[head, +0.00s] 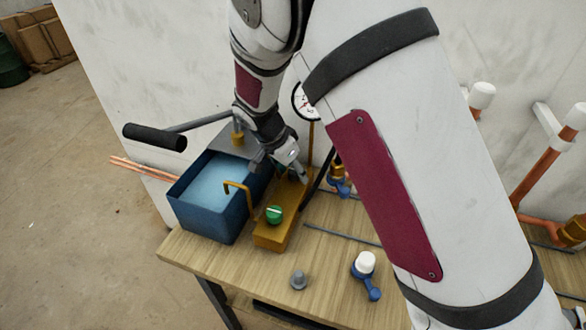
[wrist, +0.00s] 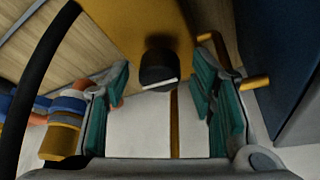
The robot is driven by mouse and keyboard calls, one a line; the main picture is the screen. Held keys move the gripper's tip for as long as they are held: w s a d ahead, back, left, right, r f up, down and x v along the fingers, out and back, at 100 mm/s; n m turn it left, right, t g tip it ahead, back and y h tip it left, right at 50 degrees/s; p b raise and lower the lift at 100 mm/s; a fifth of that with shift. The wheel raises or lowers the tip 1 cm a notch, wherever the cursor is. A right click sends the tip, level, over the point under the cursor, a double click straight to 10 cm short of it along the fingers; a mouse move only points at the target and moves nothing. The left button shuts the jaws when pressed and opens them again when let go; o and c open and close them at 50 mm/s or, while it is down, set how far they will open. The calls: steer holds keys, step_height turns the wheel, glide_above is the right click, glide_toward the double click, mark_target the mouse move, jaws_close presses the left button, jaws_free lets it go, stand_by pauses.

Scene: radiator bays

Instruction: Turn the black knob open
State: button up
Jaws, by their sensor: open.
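The black knob (wrist: 157,66) is a short round knob with a white pointer line, on the ochre block (wrist: 118,18). In the wrist view the line lies nearly crosswise, slightly tilted. My gripper (wrist: 161,76) is open, with teal pads left and right of the knob and a clear gap on each side. I cannot tell how deep the knob sits between the pads. In the head view my gripper (head: 290,170) is over the far end of the ochre block (head: 274,236) and hides the black knob.
A green knob (head: 274,214) sits on the block's near end. A blue tank (head: 206,218) stands close at left, with a bent ochre pipe (head: 238,187) beside the block. A black hose (wrist: 36,75) and brass fitting (wrist: 61,139) are left in the wrist view. A gauge (head: 303,104) is behind.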

steer(key=c, duration=1.1)
steer(key=shift+c, duration=0.2)
steer(key=shift+s+n, duration=0.1)
steer(key=shift+n, duration=0.2)
steer(key=n+t+y+p, duration=0.1)
steer(key=n, duration=0.2)
steer(key=shift+d+n, duration=0.15)
steer(key=shift+n, duration=0.15)
steer(key=n+y, duration=0.1)
steer(key=n, duration=0.1)
steer(key=n+y, duration=0.1)
steer(key=n, duration=0.2)
steer(key=shift+d+t, duration=0.15)
steer(key=shift+t, duration=0.25)
steer(key=n+y, duration=0.2)
steer(key=n, duration=0.2)
steer(key=shift+d+n, duration=0.15)
steer(key=shift+n, duration=0.25)
steer(key=shift+n+g+y+p, duration=0.4)
steer(key=shift+n+y+p, duration=0.35)
steer(key=shift+n, duration=1.15)
